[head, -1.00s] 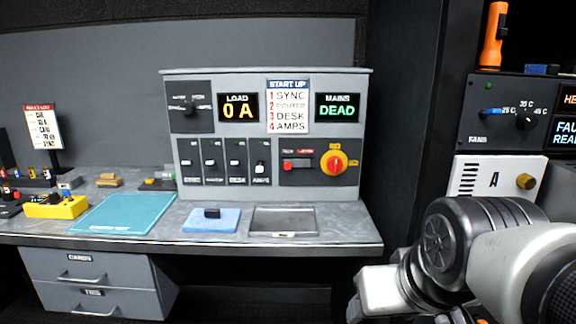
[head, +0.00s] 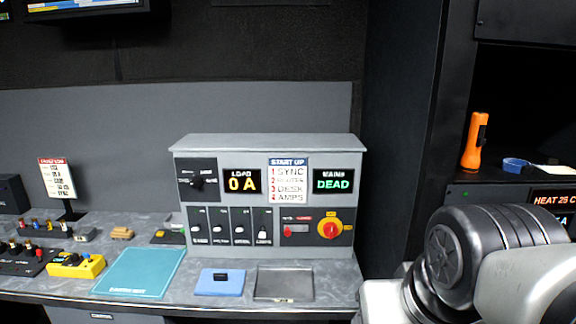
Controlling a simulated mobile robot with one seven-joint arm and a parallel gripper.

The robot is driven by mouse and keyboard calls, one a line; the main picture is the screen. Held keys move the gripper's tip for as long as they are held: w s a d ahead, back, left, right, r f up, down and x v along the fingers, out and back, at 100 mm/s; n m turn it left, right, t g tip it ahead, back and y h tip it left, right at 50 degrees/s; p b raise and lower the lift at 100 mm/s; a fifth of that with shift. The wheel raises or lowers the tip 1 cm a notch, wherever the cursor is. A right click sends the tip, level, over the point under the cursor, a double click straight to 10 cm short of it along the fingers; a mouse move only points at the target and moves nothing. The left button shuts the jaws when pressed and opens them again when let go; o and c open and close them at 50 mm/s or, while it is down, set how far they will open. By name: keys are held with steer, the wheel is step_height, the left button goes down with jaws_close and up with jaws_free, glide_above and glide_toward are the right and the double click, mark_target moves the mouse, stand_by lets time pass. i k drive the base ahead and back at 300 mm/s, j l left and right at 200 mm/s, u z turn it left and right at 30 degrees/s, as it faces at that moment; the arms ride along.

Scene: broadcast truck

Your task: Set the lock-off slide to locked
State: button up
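The grey power panel (head: 266,143) stands at the back of the desk. At its lower right is a dark plate with a small red slide handle (head: 288,231), which looks like the lock-off slide. The handle sits at the left end of its short track, under small labels too blurred to read surely, one of them red. Right of it is a red rotary knob on a yellow disc (head: 329,229). My arm fills the lower right corner, apart from the panel in the picture. My gripper's fingers are not in view.
In front of the panel lie a blue pad with a black block (head: 220,283), a shallow grey tray (head: 285,283) and a teal mat (head: 140,272). A dark rack with an orange torch (head: 475,141) stands at right. The air before the panel is clear.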

mark_target(288, 229)
steer(key=i+l+u, duration=0.15)
steer(key=u, duration=0.2)
steer(key=i+l+u, duration=0.15)
steer(key=u, duration=0.25)
steer(key=i+l+u, duration=0.1)
steer(key=l+u, duration=0.25)
steer(key=i+j, duration=0.05)
steer(key=j, duration=0.05)
